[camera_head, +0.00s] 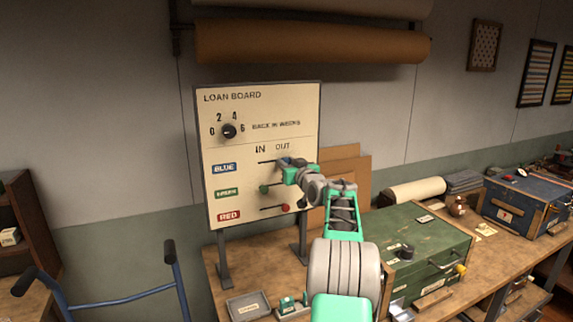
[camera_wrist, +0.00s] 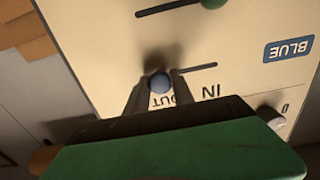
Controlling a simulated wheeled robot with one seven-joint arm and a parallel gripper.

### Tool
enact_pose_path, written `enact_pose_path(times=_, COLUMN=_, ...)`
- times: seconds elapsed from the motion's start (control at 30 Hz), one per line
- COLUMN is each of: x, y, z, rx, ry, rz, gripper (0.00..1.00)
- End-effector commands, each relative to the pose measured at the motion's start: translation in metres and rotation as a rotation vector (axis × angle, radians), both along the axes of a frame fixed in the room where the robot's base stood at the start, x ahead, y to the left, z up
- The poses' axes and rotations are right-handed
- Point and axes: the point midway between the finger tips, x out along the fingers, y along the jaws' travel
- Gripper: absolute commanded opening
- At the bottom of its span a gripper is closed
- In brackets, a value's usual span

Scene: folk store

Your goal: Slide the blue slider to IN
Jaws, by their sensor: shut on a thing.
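The loan board (camera_head: 285,105) stands upright on the bench, with IN and OUT printed above three slots. The blue slider (camera_wrist: 160,83) is a round blue knob in the BLUE row. In the wrist view, which is turned over, it sits near the OUT end, and the bare slot (camera_wrist: 200,69) runs right toward the IN side. My gripper (camera_wrist: 157,90) is shut on the knob, a dark finger on each side. In the head view my gripper (camera_head: 288,164) covers the knob and the OUT end of that slot.
The green slider (camera_head: 264,189) sits at the IN side just below, and the red slider (camera_head: 285,207) at the OUT side lower down. A round dial (camera_head: 229,131) is above. A green chest (camera_head: 420,245) and a grey tray (camera_head: 248,305) are on the bench.

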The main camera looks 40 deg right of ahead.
Motion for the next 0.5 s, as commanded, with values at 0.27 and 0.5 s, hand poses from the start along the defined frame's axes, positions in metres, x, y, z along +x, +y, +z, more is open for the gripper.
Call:
enact_pose_path(times=0.27, x=0.002, y=0.007, z=-0.002, rx=0.000, ry=0.000, rz=0.001, gripper=0.13)
enact_pose_path(times=0.5, x=0.007, y=0.022, z=-0.001, rx=0.000, ry=-0.001, rz=0.003, gripper=0.13)
